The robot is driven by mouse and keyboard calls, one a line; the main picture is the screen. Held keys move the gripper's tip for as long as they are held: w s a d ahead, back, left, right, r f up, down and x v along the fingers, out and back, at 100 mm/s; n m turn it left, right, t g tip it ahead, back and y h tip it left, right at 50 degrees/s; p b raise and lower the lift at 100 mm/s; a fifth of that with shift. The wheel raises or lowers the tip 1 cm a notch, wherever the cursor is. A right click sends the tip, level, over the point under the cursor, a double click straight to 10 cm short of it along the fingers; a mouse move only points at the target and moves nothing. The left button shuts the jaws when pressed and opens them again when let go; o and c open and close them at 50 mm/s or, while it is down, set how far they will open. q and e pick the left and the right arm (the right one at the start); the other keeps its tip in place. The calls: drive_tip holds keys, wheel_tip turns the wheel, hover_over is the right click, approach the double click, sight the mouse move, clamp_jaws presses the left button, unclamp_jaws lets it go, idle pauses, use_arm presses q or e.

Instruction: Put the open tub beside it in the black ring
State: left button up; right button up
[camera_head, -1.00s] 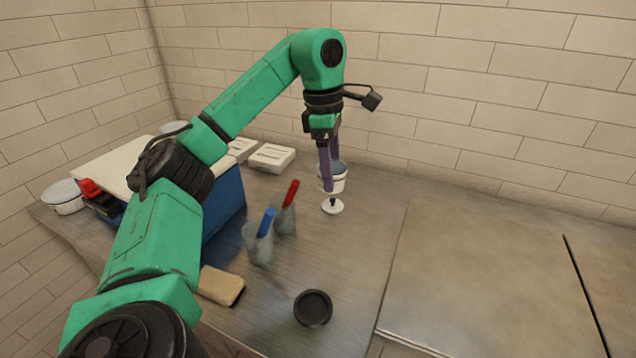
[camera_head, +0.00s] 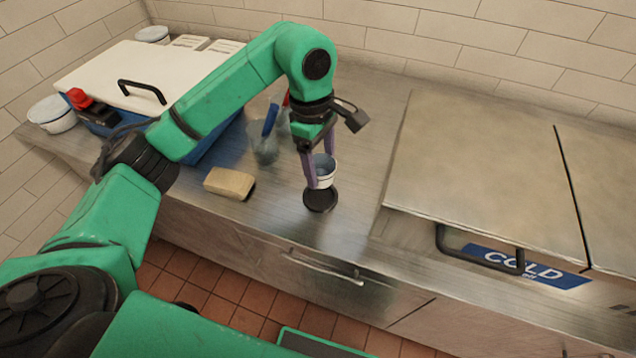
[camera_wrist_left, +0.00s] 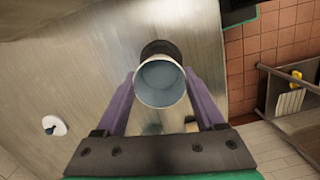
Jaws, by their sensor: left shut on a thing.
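The open tub (camera_head: 326,179) is white outside with a blue-grey inside. My left gripper (camera_head: 319,170) is shut on it, a purple finger on each side. The tub is roughly upright, at the far side of the black ring (camera_head: 320,201), and overlaps it in the head view. In the left wrist view the tub (camera_wrist_left: 160,84) covers most of the ring (camera_wrist_left: 161,47), whose far edge shows beyond it. I cannot tell whether the tub touches the ring. A white lid with a dark knob (camera_wrist_left: 55,126) lies on the counter. My right gripper is out of view.
A tan sponge-like block (camera_head: 229,183) lies left of the ring. Cups with blue and red handles (camera_head: 265,145) stand behind it. A blue cooler with a white lid (camera_head: 140,75) is at left. Steel covers (camera_head: 490,160) lie right. The counter's front edge is close to the ring.

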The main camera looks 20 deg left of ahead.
use_arm(q)
wheel_tip(320, 180, down, 6)
drive_tip(key=shift+s+f+p, duration=0.1)
drive_tip(key=shift+p, duration=0.5)
drive_tip(key=shift+f, duration=0.4)
drive_tip(key=o, duration=1.3)
drive_tip(key=shift+r, duration=0.4)
drive_tip(key=r+b, duration=0.1)
drive_tip(key=r, duration=0.2)
drive_tip(key=a+r+b, duration=0.1)
drive_tip(key=r, duration=0.3)
drive_tip(key=r+b, duration=0.1)
drive_tip(key=r, duration=0.2)
drive_tip(key=shift+w+a+r, duration=0.15)
drive_tip(key=shift+w+r, duration=0.1)
drive_tip(key=shift+r, duration=0.55)
